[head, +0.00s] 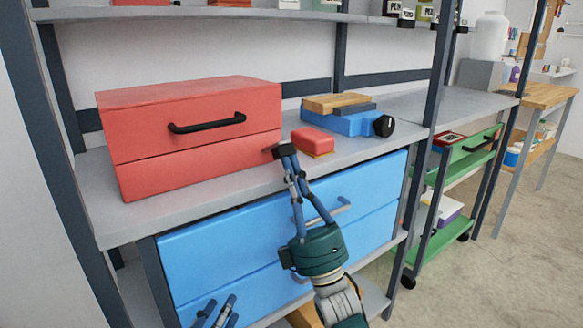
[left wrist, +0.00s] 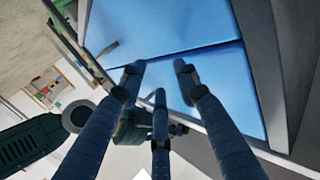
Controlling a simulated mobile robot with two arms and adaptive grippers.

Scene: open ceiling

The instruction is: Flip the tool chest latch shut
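The red tool chest (head: 190,135) sits on the grey shelf in the head view, its lid down over the lower body, with a black handle (head: 207,123) on its front. A small dark brown piece (head: 269,149) shows at its right front edge beside my right fingertips; I cannot tell whether it is the latch. My right gripper (head: 286,154) has its fingertips together at this corner, partly hiding it; contact is unclear. My left gripper (head: 217,308) is low, in front of the blue drawers. In the left wrist view its fingers (left wrist: 158,70) are apart and empty.
A red box (head: 313,142) lies just right of my right fingertips. Behind it are a blue case (head: 340,122) with wooden pieces and a black round item (head: 384,126). Blue drawers (head: 225,250) stand below the shelf. A green cart (head: 445,165) stands at right.

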